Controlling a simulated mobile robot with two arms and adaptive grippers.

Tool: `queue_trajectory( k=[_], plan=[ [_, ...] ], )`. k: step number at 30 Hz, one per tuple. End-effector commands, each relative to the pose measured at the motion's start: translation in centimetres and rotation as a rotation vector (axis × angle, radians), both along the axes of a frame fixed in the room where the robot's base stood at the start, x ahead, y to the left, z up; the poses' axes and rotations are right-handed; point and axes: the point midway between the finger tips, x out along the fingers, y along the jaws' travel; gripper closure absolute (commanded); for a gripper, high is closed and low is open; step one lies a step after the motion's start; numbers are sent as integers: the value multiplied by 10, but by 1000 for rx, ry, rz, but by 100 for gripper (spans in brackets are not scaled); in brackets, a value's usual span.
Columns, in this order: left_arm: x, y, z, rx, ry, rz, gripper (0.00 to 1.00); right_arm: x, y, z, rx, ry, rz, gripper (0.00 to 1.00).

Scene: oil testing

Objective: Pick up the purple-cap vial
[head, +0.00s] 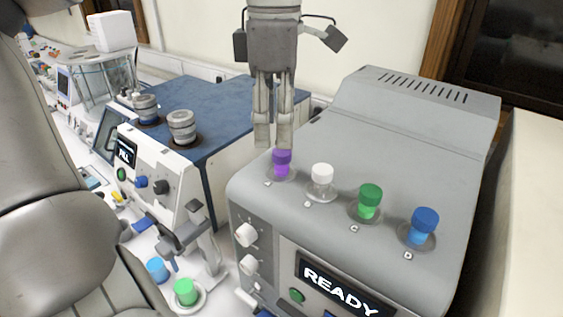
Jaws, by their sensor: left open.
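The purple-cap vial (281,163) stands upright in the leftmost socket on top of the grey machine (400,130). Its cap top is close below my left gripper's fingertips. My left gripper (273,138) points straight down and is open, with a narrow gap between its fingers. The fingertips are just above and slightly left of the cap. I cannot tell whether they touch it.
White-cap (322,173), green-cap (370,200) and blue-cap (425,225) vials stand right of the purple one. A blue-topped machine (215,110) is at left. Other blue (157,270) and green (186,291) caps sit lower left. The grey machine's rear top is clear.

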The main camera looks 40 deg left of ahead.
Motion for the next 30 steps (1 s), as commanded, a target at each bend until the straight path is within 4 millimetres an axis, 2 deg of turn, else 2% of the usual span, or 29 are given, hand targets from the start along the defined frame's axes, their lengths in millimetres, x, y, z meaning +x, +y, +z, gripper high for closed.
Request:
queue_trajectory(
  k=[5,8,13,18,26,30],
  plan=[
    [0,0,-15,-2,1,-1,48,-5,0,3,-1,8,0,65],
    [1,0,-20,-3,2,0,48,0,0,8,0,0,1,65],
    [3,0,-41,-3,4,-1,48,17,2,25,3,-25,1,65],
    [4,1,-63,-3,-1,1,48,18,2,30,3,-27,0,65],
    [4,1,-68,-3,-3,3,48,10,2,29,2,-15,0,65],
    [4,1,-68,-3,-3,3,63,8,1,28,2,-12,0,65]
  ],
)
